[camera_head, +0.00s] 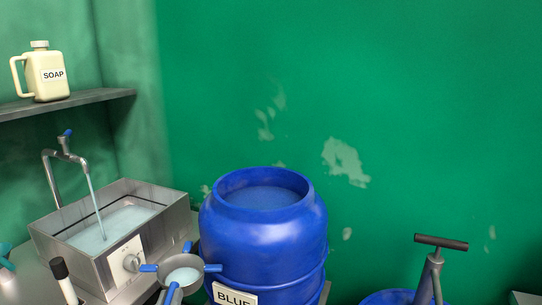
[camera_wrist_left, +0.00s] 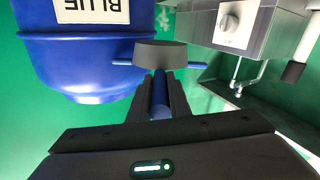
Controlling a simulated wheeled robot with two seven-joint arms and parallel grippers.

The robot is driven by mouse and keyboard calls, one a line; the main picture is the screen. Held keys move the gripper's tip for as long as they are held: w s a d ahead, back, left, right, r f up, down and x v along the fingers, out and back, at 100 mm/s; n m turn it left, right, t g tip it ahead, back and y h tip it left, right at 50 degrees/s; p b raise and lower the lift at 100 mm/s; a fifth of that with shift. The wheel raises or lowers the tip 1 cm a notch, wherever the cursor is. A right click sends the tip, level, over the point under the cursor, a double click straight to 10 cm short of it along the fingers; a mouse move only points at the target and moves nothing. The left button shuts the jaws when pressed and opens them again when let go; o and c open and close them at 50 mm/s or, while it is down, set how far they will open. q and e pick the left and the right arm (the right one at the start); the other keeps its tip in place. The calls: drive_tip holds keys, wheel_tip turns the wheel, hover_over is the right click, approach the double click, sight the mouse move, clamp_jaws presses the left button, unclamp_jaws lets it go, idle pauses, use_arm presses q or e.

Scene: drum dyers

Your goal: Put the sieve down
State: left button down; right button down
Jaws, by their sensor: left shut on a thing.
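The sieve (camera_head: 187,262) is a small grey bowl with blue side tabs and a blue handle; its inside looks pale. It is held in the air between the sink and the blue barrel, low in the head view. In the left wrist view the sieve (camera_wrist_left: 160,54) shows as a grey bowl seen from the side. My left gripper (camera_wrist_left: 161,93) is shut on its blue handle. In the head view the gripper (camera_head: 171,296) is mostly cut off at the bottom edge. My right gripper is not in view.
A metal sink (camera_head: 120,262) with running tap (camera_head: 65,155) is left of the sieve. A blue barrel (camera_head: 262,232) labelled BLUE stands close on its right. A black-topped brush or tool (camera_head: 62,278) stands lower left. A T-handled pump (camera_head: 436,262) is at right. Soap (camera_head: 48,75) sits on a shelf.

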use_arm(q)
drive_tip(key=shift+s+d+f+m+h, duration=0.15)
drive_tip(key=shift+d+h, duration=0.1)
drive_tip(key=shift+d, duration=0.15)
drive_tip(key=shift+s+d+f+m+h, duration=0.1)
drive_tip(key=shift+d+f+m+h, duration=0.05)
drive_tip(key=shift+d+h, duration=0.15)
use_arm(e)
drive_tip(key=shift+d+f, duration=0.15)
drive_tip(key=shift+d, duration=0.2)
use_arm(q)
drive_tip(key=s+f, duration=0.3)
drive_tip(key=s, duration=0.6)
drive_tip(key=shift+s+f, duration=0.25)
drive_tip(key=shift+s, duration=0.05)
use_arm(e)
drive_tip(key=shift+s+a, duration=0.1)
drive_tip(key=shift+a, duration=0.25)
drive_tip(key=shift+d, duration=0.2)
